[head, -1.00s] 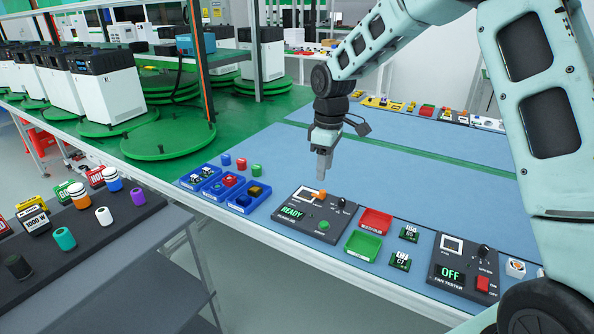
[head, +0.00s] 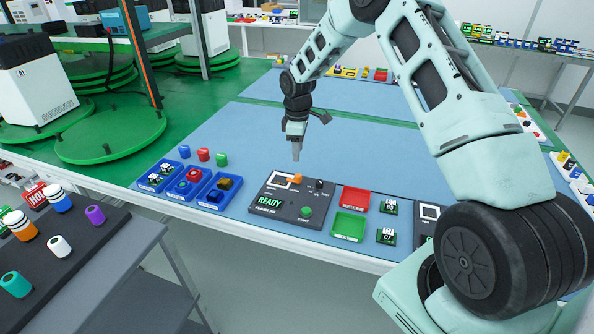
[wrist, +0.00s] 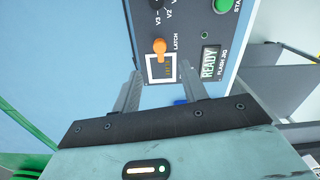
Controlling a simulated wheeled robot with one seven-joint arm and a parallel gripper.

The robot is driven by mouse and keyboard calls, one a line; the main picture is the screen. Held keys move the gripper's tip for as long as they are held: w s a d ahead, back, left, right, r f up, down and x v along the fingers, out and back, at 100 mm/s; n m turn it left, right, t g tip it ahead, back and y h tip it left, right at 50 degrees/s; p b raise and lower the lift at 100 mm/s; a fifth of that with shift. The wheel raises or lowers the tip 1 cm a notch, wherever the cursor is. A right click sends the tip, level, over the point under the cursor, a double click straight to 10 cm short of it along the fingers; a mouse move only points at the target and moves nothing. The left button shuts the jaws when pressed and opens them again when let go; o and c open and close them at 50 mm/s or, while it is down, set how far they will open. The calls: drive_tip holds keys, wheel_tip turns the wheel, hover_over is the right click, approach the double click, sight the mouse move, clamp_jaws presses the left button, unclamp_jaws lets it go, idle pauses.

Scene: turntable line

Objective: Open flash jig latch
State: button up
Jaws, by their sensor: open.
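The flash jig (head: 262,205) is a dark grey box on the blue bench mat, with a lit green READY display, a green start button and a small dial. In the wrist view the orange latch (wrist: 159,46) shows beside the word LATCH, at one end of the white frame. My gripper (head: 296,154) is above and behind the jig, pointing down. In the wrist view my gripper (wrist: 158,82) has its two fingers apart, with the window between and beyond them. It is empty and does not touch the latch.
Blue bins (head: 185,184) with small parts stand left of the jig. A red tray (head: 355,199) and a green tray (head: 349,226) lie to its right, beside small green boards (head: 386,237). The mat (head: 345,145) behind the jig is clear.

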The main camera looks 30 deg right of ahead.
sight(298, 175)
wheel_tip(298, 175, down, 10)
drive_tip(key=shift+r+p, duration=0.15)
drive_tip(key=shift+p, duration=0.65)
clamp_jaws()
